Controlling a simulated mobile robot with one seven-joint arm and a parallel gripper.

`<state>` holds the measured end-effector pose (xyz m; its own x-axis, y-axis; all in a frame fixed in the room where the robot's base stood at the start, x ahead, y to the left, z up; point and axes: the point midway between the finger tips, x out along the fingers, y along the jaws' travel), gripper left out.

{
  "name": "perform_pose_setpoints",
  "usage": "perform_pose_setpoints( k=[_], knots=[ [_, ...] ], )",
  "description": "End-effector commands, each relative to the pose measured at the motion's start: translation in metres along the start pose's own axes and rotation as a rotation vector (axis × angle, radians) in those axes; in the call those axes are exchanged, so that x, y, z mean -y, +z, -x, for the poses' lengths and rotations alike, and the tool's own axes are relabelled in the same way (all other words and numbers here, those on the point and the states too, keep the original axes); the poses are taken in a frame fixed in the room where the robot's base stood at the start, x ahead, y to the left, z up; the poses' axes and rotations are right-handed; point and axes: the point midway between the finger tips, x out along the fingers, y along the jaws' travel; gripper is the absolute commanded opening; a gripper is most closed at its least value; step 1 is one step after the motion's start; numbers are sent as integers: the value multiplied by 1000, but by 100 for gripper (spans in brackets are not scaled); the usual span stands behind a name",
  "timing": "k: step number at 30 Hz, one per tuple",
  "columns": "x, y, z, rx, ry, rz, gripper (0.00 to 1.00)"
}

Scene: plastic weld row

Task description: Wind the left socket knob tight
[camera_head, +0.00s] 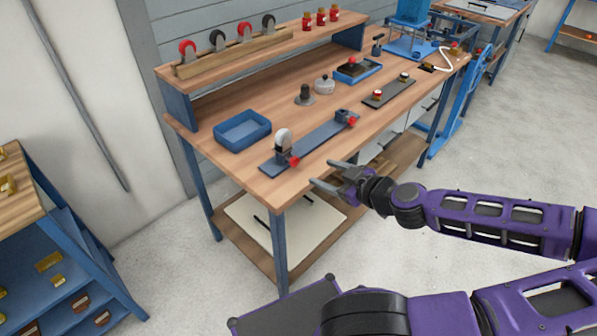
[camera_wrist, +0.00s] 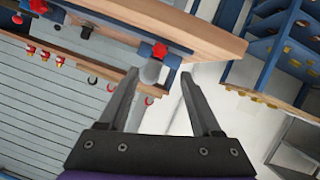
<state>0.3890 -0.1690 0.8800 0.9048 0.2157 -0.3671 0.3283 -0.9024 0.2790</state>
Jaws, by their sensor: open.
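The left socket knob (camera_head: 294,162) is red and star-shaped, on a socket at the near left end of a long blue plate (camera_head: 315,142). A grey disc (camera_head: 283,137) stands upright in that socket. The same red knob (camera_wrist: 160,50) shows in the wrist view, just beyond and between my fingertips. My gripper (camera_head: 321,173) is open and empty, off the bench's front edge and pointing at the knob, apart from it. In the wrist view my gripper (camera_wrist: 158,75) has both fingers spread. A second red knob (camera_head: 352,122) sits at the plate's right end.
A blue tray (camera_head: 242,145) lies left behind the plate. A dark post and a grey lidded piece (camera_head: 324,85) stand behind it. A dark strip (camera_head: 388,92) with two small fittings lies to the right. The wooden bench edge (camera_head: 252,187) runs below the knob.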

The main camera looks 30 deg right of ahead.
Motion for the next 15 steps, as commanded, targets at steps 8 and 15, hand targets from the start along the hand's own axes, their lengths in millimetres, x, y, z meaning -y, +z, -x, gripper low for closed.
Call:
perform_pose_setpoints(
  k=[8,15],
  knots=[
    [1,0,-48,-2,-4,-2,66],
    [1,0,-89,-2,-3,-1,66]
  ],
)
